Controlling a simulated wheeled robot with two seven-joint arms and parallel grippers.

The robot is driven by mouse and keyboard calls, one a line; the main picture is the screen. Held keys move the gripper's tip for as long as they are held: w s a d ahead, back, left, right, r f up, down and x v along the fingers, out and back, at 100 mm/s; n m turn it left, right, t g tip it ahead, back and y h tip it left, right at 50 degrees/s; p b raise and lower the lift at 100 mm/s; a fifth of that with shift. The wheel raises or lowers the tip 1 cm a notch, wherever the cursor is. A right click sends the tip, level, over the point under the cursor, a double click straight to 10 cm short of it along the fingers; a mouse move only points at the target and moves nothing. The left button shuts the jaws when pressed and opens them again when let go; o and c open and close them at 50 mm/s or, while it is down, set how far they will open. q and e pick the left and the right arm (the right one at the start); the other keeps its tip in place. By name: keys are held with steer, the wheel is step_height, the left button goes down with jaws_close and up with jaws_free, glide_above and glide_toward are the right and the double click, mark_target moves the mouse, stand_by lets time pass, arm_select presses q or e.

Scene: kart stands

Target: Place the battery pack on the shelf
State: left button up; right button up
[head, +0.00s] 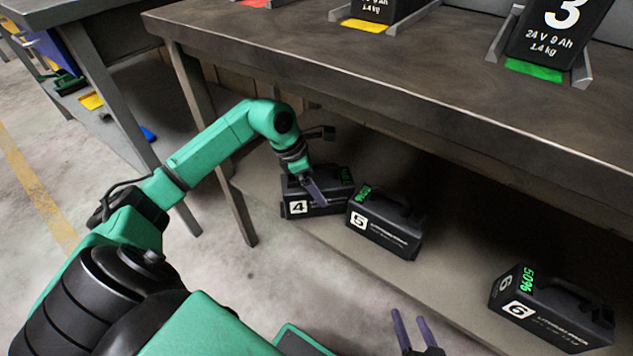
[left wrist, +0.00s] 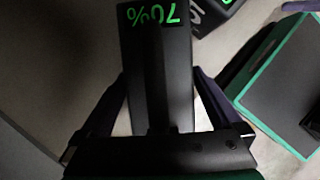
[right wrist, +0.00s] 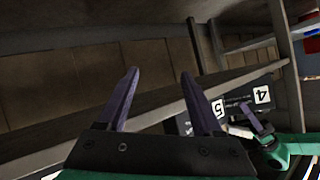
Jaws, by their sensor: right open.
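A black battery pack numbered 4 (head: 296,208) stands upright on the lower shelf (head: 330,238) of the bench, at its left end. My left gripper (head: 316,192) reaches down over it. In the left wrist view the pack with a green 70% display (left wrist: 155,40) lies between the two fingers, which run along its sides. Whether they press on it I cannot tell. Packs 5 (head: 385,235) and 6 (head: 545,310) stand to the right on the same shelf. My right gripper (head: 413,330) is open and empty, in front of the bench.
The bench top (head: 400,75) overhangs the lower shelf. Stands on it hold more packs, including pack 3 (head: 560,30). A bench leg (head: 215,150) stands just left of pack 4. Another bench with yellow and blue items is at the far left. Shelf room is free between packs 5 and 6.

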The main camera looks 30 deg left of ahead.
arm_select(q)
steer(key=shift+r, duration=0.25)
steer(key=p+v, duration=0.2)
steer(key=v, duration=0.4)
steer(key=shift+s+a+r, duration=0.25)
steer(key=shift+s+r, duration=0.05)
steer(key=shift+r, duration=0.25)
arm_select(e)
steer(key=d+g, duration=0.1)
steer(key=d+r+g+h, duration=0.1)
steer(key=shift+d+r+n, duration=0.1)
steer(key=shift+d+n, duration=0.2)
steer(key=shift+d, duration=0.1)
